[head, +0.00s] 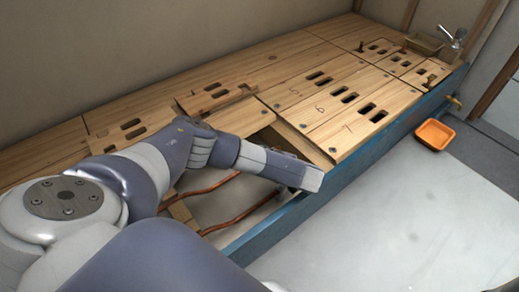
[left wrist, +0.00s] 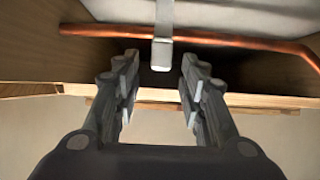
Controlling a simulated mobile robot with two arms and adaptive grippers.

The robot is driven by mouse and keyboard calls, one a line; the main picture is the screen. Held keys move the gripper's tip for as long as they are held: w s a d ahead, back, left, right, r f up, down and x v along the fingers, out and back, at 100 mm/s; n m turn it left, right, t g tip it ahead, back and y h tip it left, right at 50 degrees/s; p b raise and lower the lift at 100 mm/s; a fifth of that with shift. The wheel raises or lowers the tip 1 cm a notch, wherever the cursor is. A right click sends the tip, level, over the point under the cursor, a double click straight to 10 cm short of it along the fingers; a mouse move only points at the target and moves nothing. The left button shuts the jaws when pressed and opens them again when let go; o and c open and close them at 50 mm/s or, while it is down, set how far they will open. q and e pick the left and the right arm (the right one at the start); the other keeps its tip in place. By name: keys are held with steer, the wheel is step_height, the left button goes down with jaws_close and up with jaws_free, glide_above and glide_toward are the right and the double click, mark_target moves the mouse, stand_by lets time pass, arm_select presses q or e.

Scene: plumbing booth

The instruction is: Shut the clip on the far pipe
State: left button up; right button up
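In the left wrist view a copper pipe (left wrist: 235,44) runs across the opening below the boards. A pale grey clip (left wrist: 163,22) crosses this pipe, with a squared end (left wrist: 161,56) beyond it; I cannot tell whether it is latched. My left gripper (left wrist: 158,72) is open, its two fingers on either side of the clip's end with clear gaps. In the head view two copper pipes, one farther (head: 207,189) and one nearer (head: 236,216), run in the floor opening. My left arm reaches over them and hides the clip and most of the gripper. My right gripper is not in view.
Wooden floor boards (head: 300,92) with slots surround the opening, and a loose slotted board (head: 216,98) lies on top. A blue edge beam (head: 290,219) runs along the front. An orange tray (head: 434,134) sits on the grey floor at right.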

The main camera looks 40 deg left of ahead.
arm_select(q)
step_height(320, 180, up, 9)
steer(key=shift+f, duration=0.2)
stand_by(0.6)
